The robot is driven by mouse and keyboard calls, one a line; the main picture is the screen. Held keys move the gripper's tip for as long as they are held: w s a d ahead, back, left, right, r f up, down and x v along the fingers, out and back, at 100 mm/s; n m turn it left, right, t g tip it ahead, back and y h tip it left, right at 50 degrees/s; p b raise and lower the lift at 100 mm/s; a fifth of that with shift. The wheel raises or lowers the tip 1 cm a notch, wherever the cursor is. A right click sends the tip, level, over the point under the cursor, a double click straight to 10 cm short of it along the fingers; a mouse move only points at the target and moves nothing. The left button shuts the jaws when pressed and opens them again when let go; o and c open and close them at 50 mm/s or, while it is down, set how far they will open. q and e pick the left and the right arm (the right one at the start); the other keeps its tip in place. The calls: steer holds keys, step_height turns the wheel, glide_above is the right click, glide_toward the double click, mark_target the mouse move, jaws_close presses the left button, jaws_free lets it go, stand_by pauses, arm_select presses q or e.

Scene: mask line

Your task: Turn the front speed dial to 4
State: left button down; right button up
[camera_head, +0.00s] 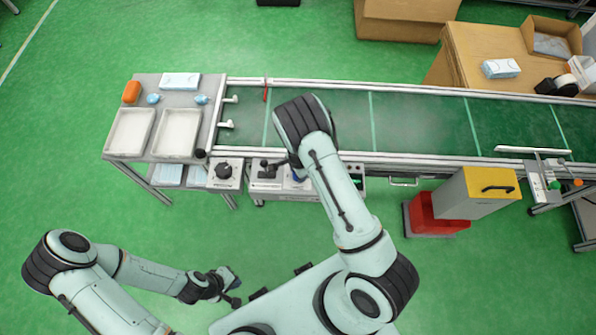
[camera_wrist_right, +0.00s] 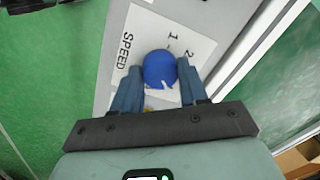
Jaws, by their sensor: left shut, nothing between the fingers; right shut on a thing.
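The front speed dial (camera_wrist_right: 158,66) is a round blue knob on a white label plate (camera_wrist_right: 128,22) marked SPEED, 1 and 2. My right gripper (camera_wrist_right: 160,70) has one finger on each side of the knob and is shut on it. A white mark shows on the knob's lower edge, towards my palm. Other numbers are not visible, so I cannot tell the setting. In the head view, a bit of blue (camera_head: 298,178) shows at the conveyor's front control box, mostly behind my right arm. My left gripper (camera_head: 228,283) is shut and empty, low over the floor.
The conveyor (camera_head: 420,122) runs across behind the controls. A box with a black knob (camera_head: 224,172) stands left of them. A side table with white trays (camera_head: 130,132) is at the left, and a red bin (camera_head: 432,215) and a yellow-topped box (camera_head: 490,184) at the right.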

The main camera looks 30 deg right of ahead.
steer(key=o, duration=1)
steer(key=shift+o, duration=0.2)
arm_select(q)
steer(key=w+r+p, duration=0.2)
steer(key=w+r, duration=0.1)
steer(key=shift+w+r, duration=0.15)
steer(key=shift+w, duration=0.1)
arm_select(e)
step_height(320, 180, up, 13)
steer(key=shift+s+r, duration=0.2)
steer(key=shift+s, duration=0.1)
